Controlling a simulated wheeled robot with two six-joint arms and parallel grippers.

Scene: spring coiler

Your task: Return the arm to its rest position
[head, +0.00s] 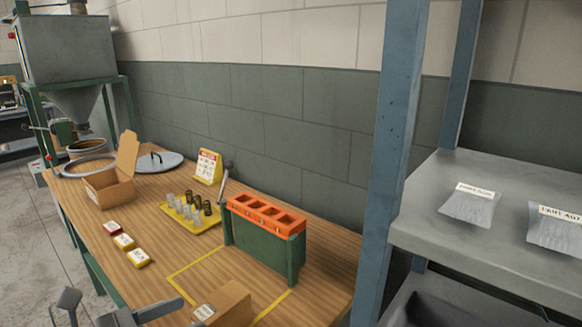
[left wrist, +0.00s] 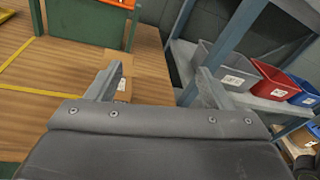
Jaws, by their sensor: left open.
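My left gripper (head: 125,298) is at the bottom left of the head view, over the front edge of the wooden table (head: 185,251). In the left wrist view its two fingers (left wrist: 155,82) stand wide apart with nothing held between them. Beyond the left finger, part of a cardboard box (left wrist: 123,90) shows on the table. This box (head: 228,303) is to the right of the gripper in the head view, cut off by the lower edge. My right gripper is in neither view.
The green spring coiler with an orange top (head: 265,215) stands on the table. A yellow tray (head: 168,211) holds several springs. An open carton (head: 110,190) and labelled boxes lie left. A blue post (head: 397,140) and grey shelf (head: 490,240) rise right; red (left wrist: 277,82) and blue bins show in the wrist view.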

